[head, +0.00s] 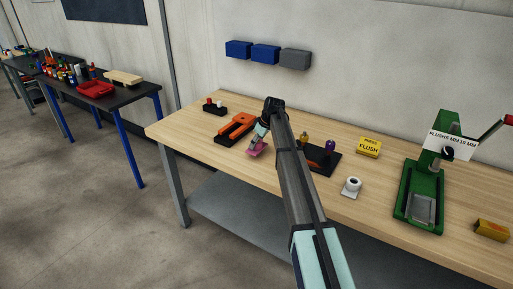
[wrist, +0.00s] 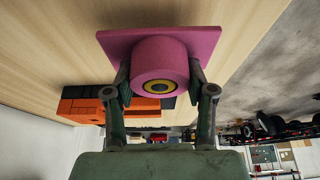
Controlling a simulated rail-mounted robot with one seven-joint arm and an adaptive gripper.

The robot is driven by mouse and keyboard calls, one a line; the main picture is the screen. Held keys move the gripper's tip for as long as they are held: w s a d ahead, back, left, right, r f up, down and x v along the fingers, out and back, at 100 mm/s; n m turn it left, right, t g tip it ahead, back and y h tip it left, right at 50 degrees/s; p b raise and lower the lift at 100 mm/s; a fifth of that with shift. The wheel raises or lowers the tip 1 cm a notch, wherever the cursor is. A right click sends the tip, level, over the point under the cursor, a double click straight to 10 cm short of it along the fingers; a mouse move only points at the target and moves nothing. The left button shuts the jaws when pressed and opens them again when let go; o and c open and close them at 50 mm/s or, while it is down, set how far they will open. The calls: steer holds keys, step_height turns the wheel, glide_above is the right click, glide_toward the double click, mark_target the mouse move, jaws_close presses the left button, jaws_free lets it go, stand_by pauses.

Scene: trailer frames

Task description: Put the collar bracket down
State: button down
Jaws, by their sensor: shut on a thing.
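The collar bracket is pink, with a flat square plate and a round collar (wrist: 160,57) that has a yellow ring around a dark centre. It also shows small in the head view (head: 255,151), over the wooden bench (head: 222,169) near its front edge. My gripper (wrist: 159,82) is shut on the collar, one finger on each side, and the plate is on the far side of the collar from my wrist. In the head view my gripper (head: 259,138) is just in front of an orange clamp-like tool (head: 238,123). I cannot tell whether the plate touches the bench.
A black fixture (head: 324,168) with brass and purple parts stands right of my gripper.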

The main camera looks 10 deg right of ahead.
mark_target(256, 147)
steer(key=shift+f+p, duration=0.4)
steer(key=shift+f, duration=1.2)
steer(key=shift+f, duration=0.2)
steer(key=shift+c, duration=1.9)
jaws_free()
steer(key=shift+r, duration=0.1)
steer(key=b+v, duration=0.3)
steer(key=v, duration=0.9)
